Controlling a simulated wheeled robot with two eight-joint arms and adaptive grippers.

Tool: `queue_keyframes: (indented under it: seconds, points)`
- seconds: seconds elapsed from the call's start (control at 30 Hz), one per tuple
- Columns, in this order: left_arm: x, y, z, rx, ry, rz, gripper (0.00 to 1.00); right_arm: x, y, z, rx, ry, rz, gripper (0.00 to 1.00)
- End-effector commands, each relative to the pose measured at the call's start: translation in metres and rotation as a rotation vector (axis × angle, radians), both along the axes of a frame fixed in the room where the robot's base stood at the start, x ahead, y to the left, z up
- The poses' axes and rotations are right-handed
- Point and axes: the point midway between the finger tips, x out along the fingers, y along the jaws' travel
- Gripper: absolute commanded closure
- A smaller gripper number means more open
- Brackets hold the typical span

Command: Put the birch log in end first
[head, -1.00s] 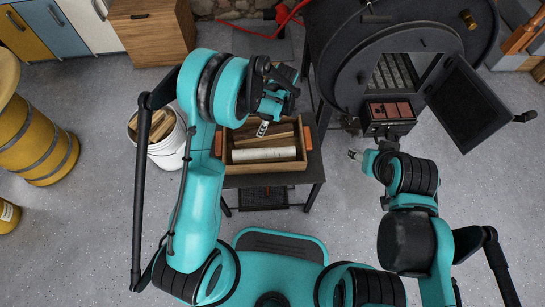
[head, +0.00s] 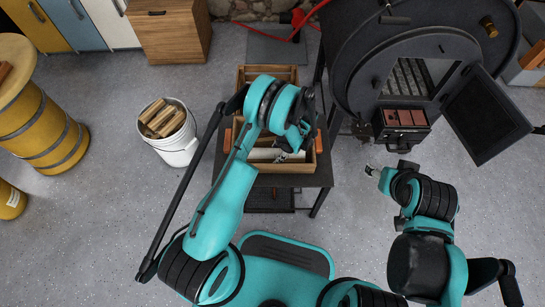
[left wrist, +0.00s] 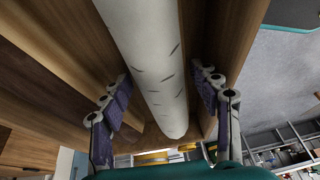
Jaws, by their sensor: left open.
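The birch log (head: 262,155), white with dark flecks, lies in a wooden crate on a dark stand, partly hidden by my left arm in the head view. In the left wrist view the log (left wrist: 150,50) runs lengthwise between the two purple-padded fingers of my left gripper (left wrist: 162,92). They are open, one on each side, with gaps to the log. In the head view my left gripper (head: 286,150) is low over the crate. The stove opening (head: 412,76) is at upper right, its door (head: 487,113) swung open. My right gripper (head: 372,172) hangs below the stove, too small to judge.
The crate (head: 297,181) has brown split wood beside the log. A bucket of wood (head: 178,151) stands left on the floor. A ledge with reddish bricks (head: 404,118) juts out below the stove opening. A yellow barrel (head: 45,135) stands at far left.

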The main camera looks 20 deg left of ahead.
Motion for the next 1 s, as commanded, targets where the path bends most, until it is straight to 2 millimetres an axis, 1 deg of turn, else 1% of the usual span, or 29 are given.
queue_keyframes:
  seconds: [0.03,0.07,0.27,0.3,0.37,0.4,0.47,0.5,0.67,0.77,0.87,1.0]
  points:
    - [-0.001,0.002,-0.007,0.0,0.0,0.001,0.38,0.0,0.0,-0.004,0.0,0.0,0.0,0.44]
    - [-0.001,0.003,-0.008,0.0,0.0,0.001,0.38,0.0,0.0,-0.004,0.0,0.0,0.0,0.44]
    - [-0.001,0.003,-0.006,0.0,0.0,0.0,0.38,0.0,0.0,-0.002,0.0,0.0,0.0,0.44]
    - [-0.001,0.003,-0.006,0.0,0.0,0.0,0.48,0.0,0.0,-0.002,0.0,0.0,0.0,0.44]
    - [-0.001,0.003,-0.006,0.0,0.0,0.0,0.64,0.0,0.0,-0.002,0.0,0.0,0.0,0.44]
    - [-0.001,0.003,-0.006,0.0,-0.001,-0.001,0.75,0.0,0.0,-0.002,0.0,0.0,0.0,0.44]
    - [-0.001,0.003,-0.006,0.0,-0.001,-0.001,0.91,0.0,0.0,-0.002,0.0,0.0,0.0,0.44]
    - [-0.001,0.003,-0.006,0.001,-0.001,0.0,0.95,0.0,0.0,-0.002,0.0,0.0,0.0,0.44]
    - [-0.001,0.003,-0.006,0.001,-0.001,0.0,0.95,0.0,0.0,-0.002,0.0,0.0,0.0,0.44]
    - [-0.001,0.003,-0.001,0.001,-0.001,0.0,0.95,0.0,0.0,0.0,0.0,0.0,0.0,0.44]
    - [-0.001,0.003,0.014,0.001,-0.001,0.0,0.95,0.0,0.0,0.007,0.0,0.0,0.0,0.44]
    - [-0.001,0.003,0.043,0.001,-0.001,0.0,0.95,0.0,0.0,0.021,0.0,0.0,0.0,0.44]
